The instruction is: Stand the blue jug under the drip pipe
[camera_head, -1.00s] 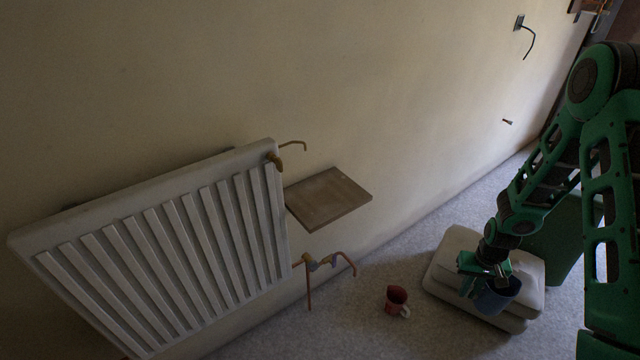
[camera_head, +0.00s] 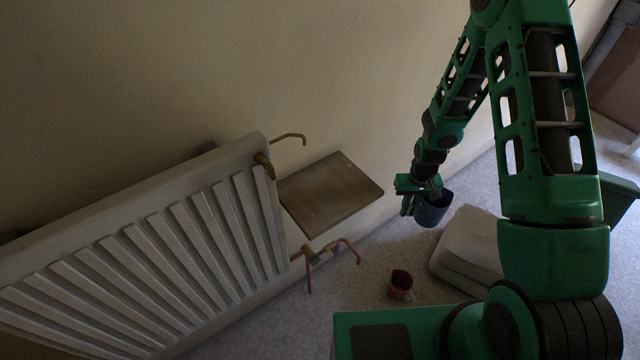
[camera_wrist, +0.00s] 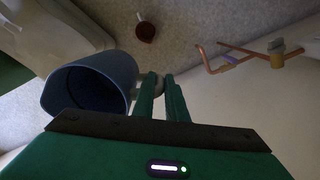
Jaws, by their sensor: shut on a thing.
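The blue jug (camera_head: 432,211) hangs in my gripper (camera_head: 428,192), clear of the pale block and to the right of the radiator pipes. In the wrist view the jug (camera_wrist: 92,88) is at the left, its open mouth facing the camera. My gripper's fingers (camera_wrist: 164,98) are shut beside it, apparently on its handle, which they mostly hide. Copper pipes stick out at the radiator's right end: an upper one (camera_head: 290,137) above a board, and a lower bent one (camera_head: 346,247) with a valve. The lower pipes also show in the wrist view (camera_wrist: 240,52). I cannot tell which one drips.
A red mug (camera_head: 400,283) stands on the grey floor below the lower pipe. A flat board (camera_head: 332,196) juts from the wall beside the white radiator (camera_head: 150,260). A pale, cushion-like block (camera_head: 468,248) lies right of the mug. Floor between mug and wall is clear.

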